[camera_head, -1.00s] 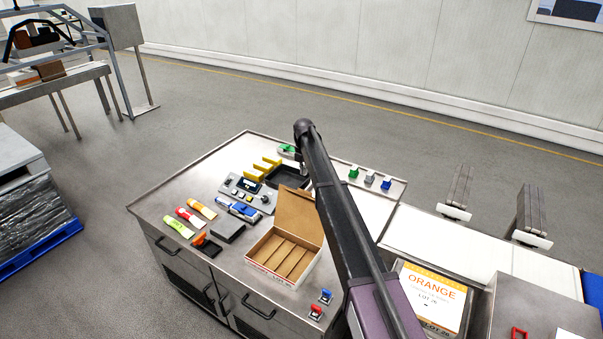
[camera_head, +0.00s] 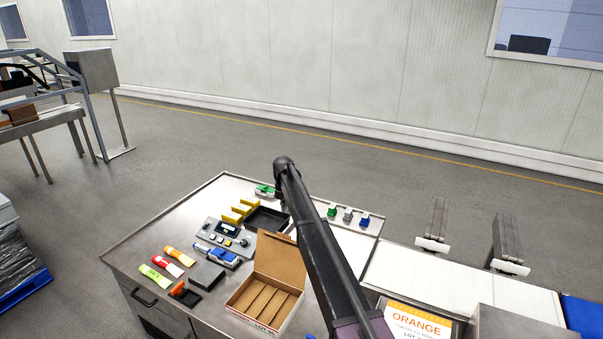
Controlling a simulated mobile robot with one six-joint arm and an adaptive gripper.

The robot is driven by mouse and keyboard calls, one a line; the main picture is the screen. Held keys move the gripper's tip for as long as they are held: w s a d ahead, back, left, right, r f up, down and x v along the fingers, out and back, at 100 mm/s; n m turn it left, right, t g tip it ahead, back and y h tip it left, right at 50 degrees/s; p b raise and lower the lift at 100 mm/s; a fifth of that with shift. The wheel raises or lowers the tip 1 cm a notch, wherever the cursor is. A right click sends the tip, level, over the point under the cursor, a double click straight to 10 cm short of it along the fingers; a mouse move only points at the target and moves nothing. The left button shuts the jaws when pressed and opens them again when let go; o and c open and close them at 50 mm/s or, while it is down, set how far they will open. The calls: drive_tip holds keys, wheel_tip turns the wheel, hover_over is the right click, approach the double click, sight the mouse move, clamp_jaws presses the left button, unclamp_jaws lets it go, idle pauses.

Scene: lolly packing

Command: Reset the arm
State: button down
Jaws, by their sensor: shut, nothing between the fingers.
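My arm (camera_head: 318,245) rises from the bottom edge and reaches over the steel work table (camera_head: 160,217). Its dark rounded joint (camera_head: 284,165) is near the table's back edge. My gripper cannot be made out; the arm hides what is behind it.
An open cardboard box (camera_head: 280,262) with empty lanes stands left of my arm. A black tray (camera_head: 268,220), a control panel (camera_head: 226,235) and several coloured tubes (camera_head: 173,256) lie on the table. A conveyor (camera_head: 440,274) and an orange-labelled carton (camera_head: 418,321) are at right. The floor behind is clear.

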drive_tip(key=s+d+f+m+b, duration=0.4)
drive_tip(key=s+d+m, duration=0.3)
drive_tip(key=s+d, duration=0.3)
drive_tip(key=s+d+f+m+b, duration=0.4)
drive_tip(key=s+d+m, duration=0.3)
drive_tip(key=s+d, duration=0.3)
drive_tip(key=s+d+f+m+b, duration=0.2)
drive_tip(key=s+d+m, duration=0.2)
drive_tip(key=s, duration=0.4)
drive_tip(key=s+d+f+m+b, duration=0.3)
drive_tip(key=s+d+m, duration=0.2)
drive_tip(key=s+m, duration=0.2)
drive_tip(key=s+d+f+m+b, duration=0.2)
drive_tip(key=s+m, duration=0.4)
drive_tip(key=s, duration=0.4)
drive_tip(key=shift+s+d+f+b, duration=0.3)
drive_tip(key=shift+d+f+b, duration=0.15)
drive_tip(key=shift+d, duration=0.7)
